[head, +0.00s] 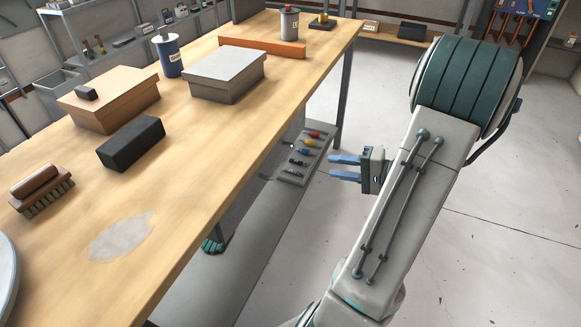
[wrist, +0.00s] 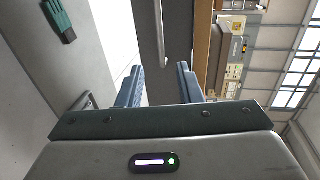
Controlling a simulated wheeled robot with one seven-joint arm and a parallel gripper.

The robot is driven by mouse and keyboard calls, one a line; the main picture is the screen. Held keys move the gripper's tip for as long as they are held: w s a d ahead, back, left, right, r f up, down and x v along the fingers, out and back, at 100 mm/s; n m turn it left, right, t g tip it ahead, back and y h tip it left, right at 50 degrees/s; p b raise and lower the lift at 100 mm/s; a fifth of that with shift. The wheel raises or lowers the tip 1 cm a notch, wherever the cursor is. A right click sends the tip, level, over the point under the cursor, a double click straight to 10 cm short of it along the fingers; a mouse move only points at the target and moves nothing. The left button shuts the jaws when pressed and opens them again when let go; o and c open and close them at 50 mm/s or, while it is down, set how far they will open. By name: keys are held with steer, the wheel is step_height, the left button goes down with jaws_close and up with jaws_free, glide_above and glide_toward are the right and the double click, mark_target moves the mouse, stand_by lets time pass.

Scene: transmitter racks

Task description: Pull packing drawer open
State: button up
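The workbench (head: 190,120) has a grey drawer unit (head: 268,165) under its top, mostly hidden by the bench edge. In the wrist view a dark grey front (wrist: 178,30) faces me, with a thin pale bar handle (wrist: 158,35) on it. My gripper (head: 332,167) is to the right of the bench, its blue fingers pointing left towards the unit. In the wrist view my gripper (wrist: 160,78) is open, with a wide gap between the fingers. The handle lines up with this gap; I cannot tell whether its end is between the fingertips. Nothing is gripped.
A lower shelf (head: 245,270) runs under the bench. On top are a brush (head: 40,190), a black block (head: 130,143), boxes (head: 226,75) and a blue can (head: 169,55). The floor to the right is clear.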

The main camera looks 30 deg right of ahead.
mark_target(287, 160)
steer(key=b+x, duration=0.1)
steer(key=x, duration=1.2)
steer(key=shift+w+a+r+b, duration=0.1)
steer(key=shift+b, duration=0.2)
jaws_close()
